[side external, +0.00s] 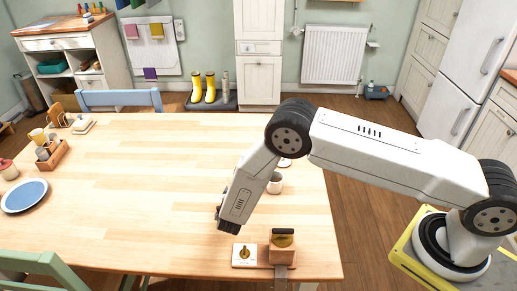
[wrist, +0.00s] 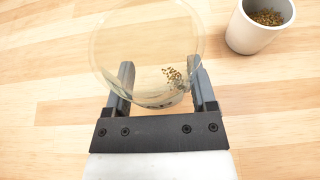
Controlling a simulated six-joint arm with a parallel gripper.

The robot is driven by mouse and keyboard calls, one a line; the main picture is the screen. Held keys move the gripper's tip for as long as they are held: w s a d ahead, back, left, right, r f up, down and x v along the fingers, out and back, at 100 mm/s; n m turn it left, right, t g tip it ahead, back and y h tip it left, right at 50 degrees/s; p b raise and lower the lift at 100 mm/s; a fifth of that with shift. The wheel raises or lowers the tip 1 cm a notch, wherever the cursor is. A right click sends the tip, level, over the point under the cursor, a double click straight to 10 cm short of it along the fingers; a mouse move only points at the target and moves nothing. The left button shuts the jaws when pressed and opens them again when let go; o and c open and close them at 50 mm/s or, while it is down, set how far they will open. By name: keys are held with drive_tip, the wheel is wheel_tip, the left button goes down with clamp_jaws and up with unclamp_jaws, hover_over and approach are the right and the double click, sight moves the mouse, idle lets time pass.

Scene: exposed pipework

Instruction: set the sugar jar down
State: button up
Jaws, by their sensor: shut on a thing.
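The sugar jar (wrist: 147,42) is a clear, round, open-topped vessel in the wrist view. A small patch of brown grains shows inside it, low and to the right. My gripper (wrist: 161,72) is shut on it, with one dark finger on each side. In the side view my gripper (side external: 222,218) points down over the near right part of the table. I cannot make out the jar there; the arm hides it. Whether the jar's base touches the table cannot be told.
A white cup (wrist: 261,22) holding brown grains stands close to the jar, up and right in the wrist view; it also shows in the side view (side external: 275,184). A white square piece (side external: 244,255) and a wooden box (side external: 283,250) sit near the front edge. The table's middle (side external: 170,180) is clear.

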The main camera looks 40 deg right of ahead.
drive_tip(key=shift+w+f, duration=0.15)
drive_tip(key=shift+f, duration=0.05)
drive_tip(key=shift+w+f, duration=0.15)
drive_tip(key=shift+f, duration=1.45)
drive_tip(key=shift+f, duration=0.1)
drive_tip(key=o, duration=1.3)
drive_tip(key=v, duration=1.2)
